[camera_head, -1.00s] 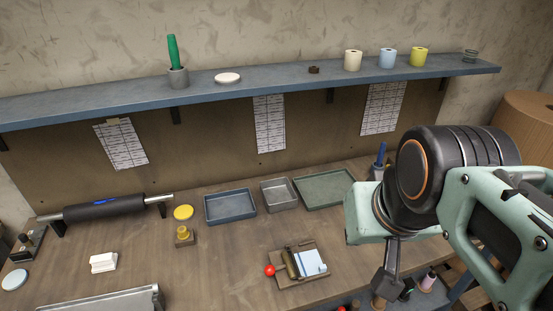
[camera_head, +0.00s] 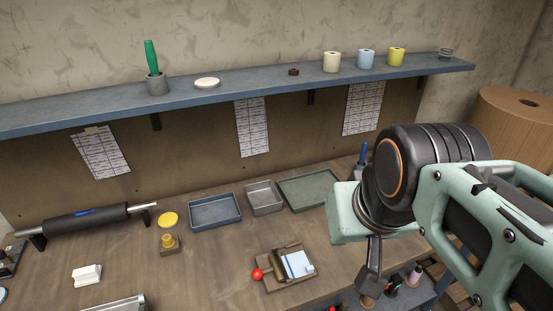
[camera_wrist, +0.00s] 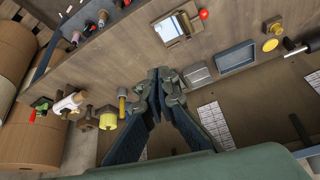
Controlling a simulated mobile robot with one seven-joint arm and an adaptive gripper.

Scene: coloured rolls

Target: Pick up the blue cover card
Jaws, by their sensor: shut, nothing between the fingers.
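A pale blue-and-white card (camera_head: 298,263) lies on a small wooden board (camera_head: 282,284) with a red ball knob, on the workbench. I cannot tell whether it is a single card or several layers. The card also shows near the top of the wrist view (camera_wrist: 169,29). My gripper (camera_wrist: 159,73) is shut and empty in the wrist view, apart from the card and above the bench. In the head view my arm is at the right, and the gripper there is partly hidden behind it.
Blue (camera_head: 215,211), grey (camera_head: 264,198) and green (camera_head: 308,190) trays stand behind the board. A black roller (camera_head: 85,222) lies at left. A blue shelf (camera_head: 230,92) with coloured rolls runs along the wall. Bare bench (camera_head: 200,275) lies left of the board.

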